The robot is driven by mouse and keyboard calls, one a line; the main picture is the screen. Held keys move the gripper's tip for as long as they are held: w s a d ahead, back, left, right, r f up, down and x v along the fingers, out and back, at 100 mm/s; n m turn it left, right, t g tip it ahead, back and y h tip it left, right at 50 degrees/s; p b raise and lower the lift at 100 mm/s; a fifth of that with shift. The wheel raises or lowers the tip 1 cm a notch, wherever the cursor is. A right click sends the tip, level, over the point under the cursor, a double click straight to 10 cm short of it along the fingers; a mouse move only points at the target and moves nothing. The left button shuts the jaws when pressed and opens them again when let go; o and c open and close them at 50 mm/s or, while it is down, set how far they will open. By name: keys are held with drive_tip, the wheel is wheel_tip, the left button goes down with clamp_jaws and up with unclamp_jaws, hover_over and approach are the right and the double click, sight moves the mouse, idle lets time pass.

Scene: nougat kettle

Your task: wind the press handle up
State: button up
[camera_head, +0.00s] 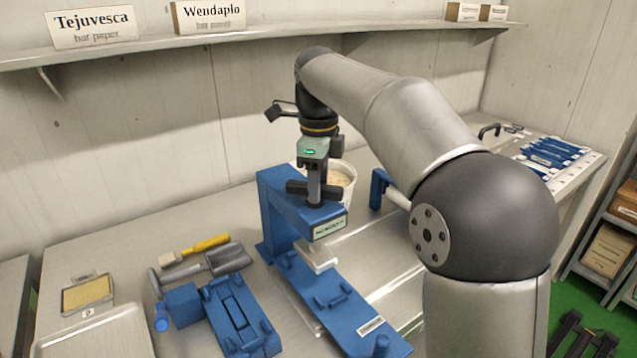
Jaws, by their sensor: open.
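The blue press (285,210) stands on the bench in the middle of the view, with a label plate on its head. Its dark handle (297,187) is a short crossbar on top of the head. A white pressing block (317,257) hangs under the head, above the blue bed (335,295); I cannot tell whether it touches anything there. My gripper (315,190) points straight down at the handle, with its fingers at the crossbar. The jaws are open; the fingertips partly merge with the dark handle, so contact is unclear.
A pale bucket (343,178) stands behind the press. Left are a scoop (228,260), a yellow-handled tool (205,244), a blue fixture (240,315) and a metal tray (100,335). A shelf (250,41) runs along the wall above. Bench space at left rear is clear.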

clamp_jaws()
drive_tip(key=shift+n+p, duration=0.4)
drive_tip(key=n+p, duration=0.1)
drive_tip(key=n, duration=0.1)
drive_tip(key=n+p, duration=0.1)
drive_tip(key=n, duration=0.1)
drive_tip(key=shift+w+r+p, duration=0.15)
drive_tip(key=shift+w+p, duration=0.05)
drive_tip(key=shift+p, duration=0.15)
drive_tip(key=n+p, duration=0.2)
drive_tip(key=n, duration=0.3)
drive_tip(key=shift+w+p, duration=0.2)
drive_tip(key=shift+p, duration=0.15)
drive_tip(key=n+p, duration=0.1)
drive_tip(key=n, duration=0.2)
drive_tip(key=n+p, duration=0.1)
drive_tip(key=n, duration=0.1)
drive_tip(key=shift+w+a+n, duration=0.1)
drive_tip(key=shift+a+n, duration=0.1)
drive_tip(key=shift+n, duration=0.2)
drive_tip(key=shift+a+n+p, duration=0.15)
drive_tip(key=shift+n+p, duration=0.35)
drive_tip(key=shift+n, duration=1.6)
drive_tip(key=shift+f, duration=0.2)
